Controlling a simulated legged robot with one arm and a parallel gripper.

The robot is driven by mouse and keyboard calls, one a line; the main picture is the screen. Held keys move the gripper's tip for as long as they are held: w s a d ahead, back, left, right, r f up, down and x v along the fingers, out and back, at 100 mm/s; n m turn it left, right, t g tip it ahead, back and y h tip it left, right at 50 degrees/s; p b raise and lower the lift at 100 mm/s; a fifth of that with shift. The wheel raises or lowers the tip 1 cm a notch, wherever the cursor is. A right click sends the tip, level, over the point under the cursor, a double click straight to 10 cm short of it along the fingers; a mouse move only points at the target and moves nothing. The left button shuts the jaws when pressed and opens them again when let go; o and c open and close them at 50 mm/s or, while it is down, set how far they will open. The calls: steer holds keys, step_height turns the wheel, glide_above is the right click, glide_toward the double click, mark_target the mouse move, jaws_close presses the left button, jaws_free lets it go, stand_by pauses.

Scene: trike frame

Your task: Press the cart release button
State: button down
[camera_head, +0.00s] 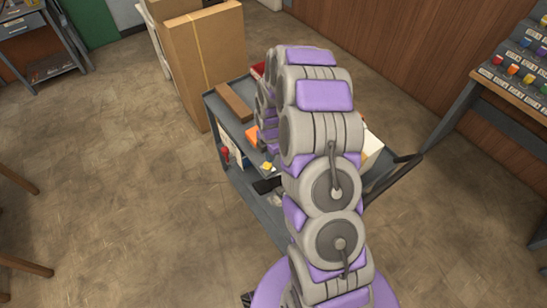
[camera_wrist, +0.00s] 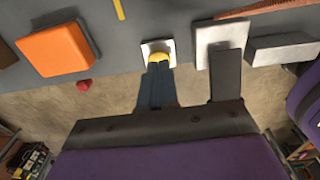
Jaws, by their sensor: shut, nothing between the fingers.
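A yellow button (camera_wrist: 158,57) sits on a small white square plate at the edge of the grey cart's top (camera_wrist: 110,40). In the wrist view my gripper (camera_wrist: 157,68) is shut and empty, its dark blue fingers together, with the tips overlapping the near side of the button. I cannot tell whether they touch it or whether it is pressed down. In the head view the yellow button (camera_head: 267,166) shows beside my arm on the cart (camera_head: 213,104); my arm hides much of the cart and my gripper.
An orange block (camera_wrist: 55,50) lies left of the button, and a dark upright block (camera_wrist: 226,72) stands to its right. A red knob (camera_head: 225,154) is on the cart's side. Cardboard boxes (camera_head: 205,55) stand behind the cart.

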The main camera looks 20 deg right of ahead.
step_height(320, 180, up, 5)
steer(key=d, duration=0.1)
step_height(320, 180, up, 5)
steer(key=p, duration=0.1)
glide_above(269, 165)
steer(key=shift+d, duration=1)
steer(key=s+a+r+m, duration=0.5)
steer(key=s+r, duration=0.2)
steer(key=r, duration=0.2)
steer(key=s+a+r+m, duration=0.2)
steer(key=s+m, duration=0.3)
steer(key=s, duration=0.4)
steer(key=s+a+r+m+g, duration=0.1)
steer(key=s+r+m, duration=0.3)
steer(key=s, duration=0.6)
steer(key=s+a+r+m+g, duration=0.1)
steer(key=s+a+r+m, duration=0.2)
steer(key=s+m, duration=0.3)
steer(key=s+r, duration=0.1)
steer(key=s, duration=0.2)
steer(key=shift+s+a, duration=0.15)
steer(key=shift+d, duration=0.25)
